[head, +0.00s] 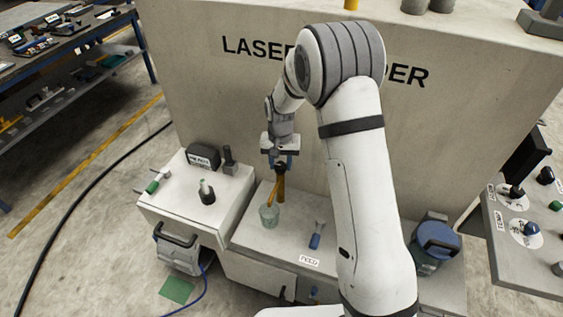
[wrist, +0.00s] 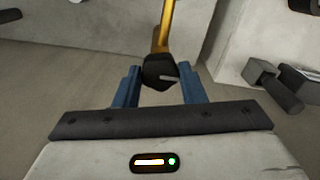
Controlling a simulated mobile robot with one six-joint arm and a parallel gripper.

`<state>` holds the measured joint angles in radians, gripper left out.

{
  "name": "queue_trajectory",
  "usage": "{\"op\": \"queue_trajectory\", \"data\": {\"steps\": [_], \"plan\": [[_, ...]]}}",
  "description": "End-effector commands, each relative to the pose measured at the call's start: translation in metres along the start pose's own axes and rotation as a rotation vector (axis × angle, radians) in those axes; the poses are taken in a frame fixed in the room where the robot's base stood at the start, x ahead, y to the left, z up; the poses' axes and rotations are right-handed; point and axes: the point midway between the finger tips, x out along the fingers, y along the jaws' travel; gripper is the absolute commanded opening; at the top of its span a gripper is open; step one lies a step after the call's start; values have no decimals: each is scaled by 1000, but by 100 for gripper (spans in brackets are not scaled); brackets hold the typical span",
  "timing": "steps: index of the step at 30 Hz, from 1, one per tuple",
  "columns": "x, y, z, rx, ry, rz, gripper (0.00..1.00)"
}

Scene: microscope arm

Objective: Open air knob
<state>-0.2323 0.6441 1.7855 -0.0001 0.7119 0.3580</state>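A black knob (wrist: 160,72) with a light pointer mark sits at the end of a yellow pipe (wrist: 166,28) in the wrist view. No readable label in view names it as the air knob. My gripper (wrist: 159,86) is open, with one blue finger on each side of the knob's near end. I cannot tell whether either finger touches it. In the head view my gripper (head: 282,160) is above the machine's front ledge, and the yellow pipe (head: 277,188) runs down below it toward a small greenish cup (head: 269,216).
The tall panel marked LASER (head: 230,90) stands behind my arm. A white box (head: 180,200) with black knobs is at the left. A blue-handled lever (head: 317,236) stands by the FEED label (head: 309,261). A blue-lidded canister (head: 436,240) and a control panel (head: 515,220) are at the right.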

Motion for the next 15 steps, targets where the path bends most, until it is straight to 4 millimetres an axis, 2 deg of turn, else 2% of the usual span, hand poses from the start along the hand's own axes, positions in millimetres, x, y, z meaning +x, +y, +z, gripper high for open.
{"op": "queue_trajectory", "data": {"steps": [1,8,15], "plan": [[0,0,0,0,0,0,32],[0,0,0,1,0,0,14],[0,1,0,-21,0,0,14]]}}
